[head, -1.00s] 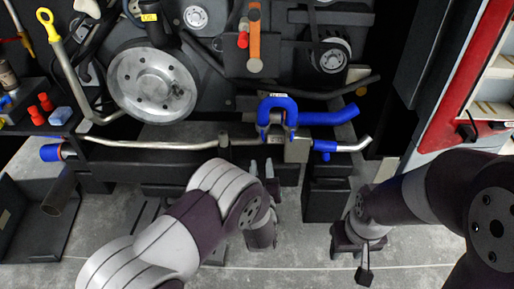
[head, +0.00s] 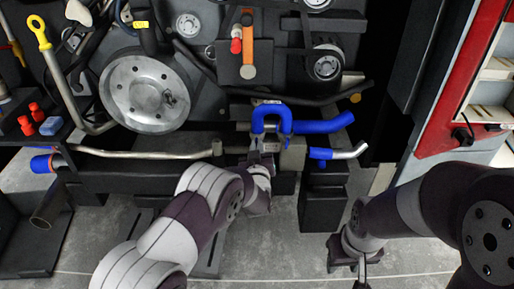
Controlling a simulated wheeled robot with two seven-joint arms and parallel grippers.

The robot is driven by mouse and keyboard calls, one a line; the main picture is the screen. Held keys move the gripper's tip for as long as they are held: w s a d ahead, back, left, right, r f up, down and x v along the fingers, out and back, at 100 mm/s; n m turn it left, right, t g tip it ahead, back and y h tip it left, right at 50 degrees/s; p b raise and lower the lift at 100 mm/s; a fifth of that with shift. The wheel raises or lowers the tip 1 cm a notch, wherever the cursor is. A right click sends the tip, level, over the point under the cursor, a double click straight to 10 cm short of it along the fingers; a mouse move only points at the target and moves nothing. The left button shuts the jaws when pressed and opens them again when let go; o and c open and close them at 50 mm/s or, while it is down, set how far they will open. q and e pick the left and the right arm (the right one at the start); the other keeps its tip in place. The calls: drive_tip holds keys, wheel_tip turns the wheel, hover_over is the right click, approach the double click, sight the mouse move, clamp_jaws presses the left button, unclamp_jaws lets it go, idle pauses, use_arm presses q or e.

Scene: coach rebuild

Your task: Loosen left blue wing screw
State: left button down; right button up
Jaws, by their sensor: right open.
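A blue U-shaped part (head: 271,112) sits at the middle of the machine, and a blue hose (head: 325,124) runs right from it. I cannot clearly make out the left blue wing screw; the area under the left leg of the U is covered by my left gripper. My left gripper (head: 262,150) points up with its fingertips at or just below that left leg. Whether it touches or grips anything is too small to tell. My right gripper (head: 357,268) is open, low at the right, away from the machine and empty.
A metal pipe (head: 140,154) runs left with a blue end (head: 42,163). A blue and metal connector (head: 335,153) is at the right. A large metal pulley (head: 145,90) is at upper left. A red cabinet (head: 462,85) stands at the right.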

use_arm(q)
drive_tip(key=shift+f+n, duration=0.1)
drive_tip(key=shift+n, duration=0.2)
drive_tip(key=n+b, duration=2)
drive_tip(key=b, duration=0.1)
drive_tip(key=f+n+b, duration=0.1)
drive_tip(key=n+b, duration=1)
drive_tip(key=shift+f, duration=0.1)
idle(0.3)
